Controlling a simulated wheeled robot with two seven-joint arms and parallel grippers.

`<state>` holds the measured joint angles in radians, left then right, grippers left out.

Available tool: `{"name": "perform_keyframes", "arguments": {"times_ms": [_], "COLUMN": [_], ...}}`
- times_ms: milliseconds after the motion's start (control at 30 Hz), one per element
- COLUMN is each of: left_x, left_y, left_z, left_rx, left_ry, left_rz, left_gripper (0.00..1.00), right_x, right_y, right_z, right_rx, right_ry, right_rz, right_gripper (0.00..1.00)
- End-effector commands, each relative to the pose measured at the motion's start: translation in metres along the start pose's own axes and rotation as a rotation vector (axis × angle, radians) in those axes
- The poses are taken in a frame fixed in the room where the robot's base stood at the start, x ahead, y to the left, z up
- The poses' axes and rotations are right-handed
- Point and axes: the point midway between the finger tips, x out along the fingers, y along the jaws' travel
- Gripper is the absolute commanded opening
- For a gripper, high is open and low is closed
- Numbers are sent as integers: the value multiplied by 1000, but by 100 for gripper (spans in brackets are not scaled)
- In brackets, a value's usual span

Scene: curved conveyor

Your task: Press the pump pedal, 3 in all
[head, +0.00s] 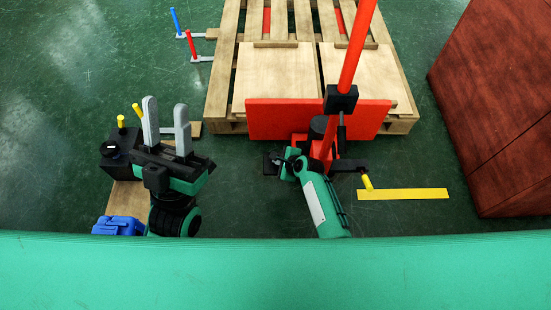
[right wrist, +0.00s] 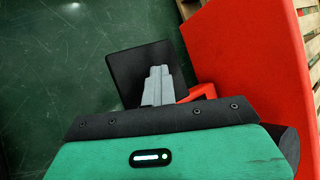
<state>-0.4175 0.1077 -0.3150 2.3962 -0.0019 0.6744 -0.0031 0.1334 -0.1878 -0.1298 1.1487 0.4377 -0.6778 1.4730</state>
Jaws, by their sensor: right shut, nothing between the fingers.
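The pump pedal looks to be the black flat plate (right wrist: 138,65) in the right wrist view; a dark plate (head: 271,163) shows left of the red jack in the head view. My right gripper (right wrist: 159,72) is shut and empty, its fingertips over the plate in the picture; I cannot tell whether they touch it. In the head view my right arm covers part of this area. The red jack (head: 264,119) stands against the pallet, with a tall red handle (head: 357,45). My left gripper (head: 167,124) is open and empty at the left, well apart from the jack.
A wooden pallet (head: 222,85) carries wooden boxes (head: 275,70). A dark red block (head: 500,110) stands at the right. A black lever with a yellow end (head: 367,182) lies near a yellow floor strip (head: 405,194). A black box (head: 117,152) and a blue box (head: 118,226) are at left.

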Motion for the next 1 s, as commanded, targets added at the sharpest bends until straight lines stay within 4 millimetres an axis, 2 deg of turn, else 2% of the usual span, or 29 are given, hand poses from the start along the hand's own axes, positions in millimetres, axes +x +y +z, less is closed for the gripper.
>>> {"name": "perform_keyframes", "arguments": {"times_ms": [500, 867, 1000], "left_x": [30, 30, 35], "left_y": [1, 1, 1], "left_z": [-16, -16, -19], "left_rx": [0, 0, 0], "left_ry": [0, 0, 0], "left_rz": [0, 0, 0], "left_gripper": [36, 36, 36], "right_x": [-19, -19, -23], "right_y": [-13, -15, -19], "right_z": [14, 17, 21], "right_rx": [1, 2, 2], "right_ry": [0, -4, -5], "right_rz": [2, -1, -2], "right_gripper": [0, 0, 0]}}
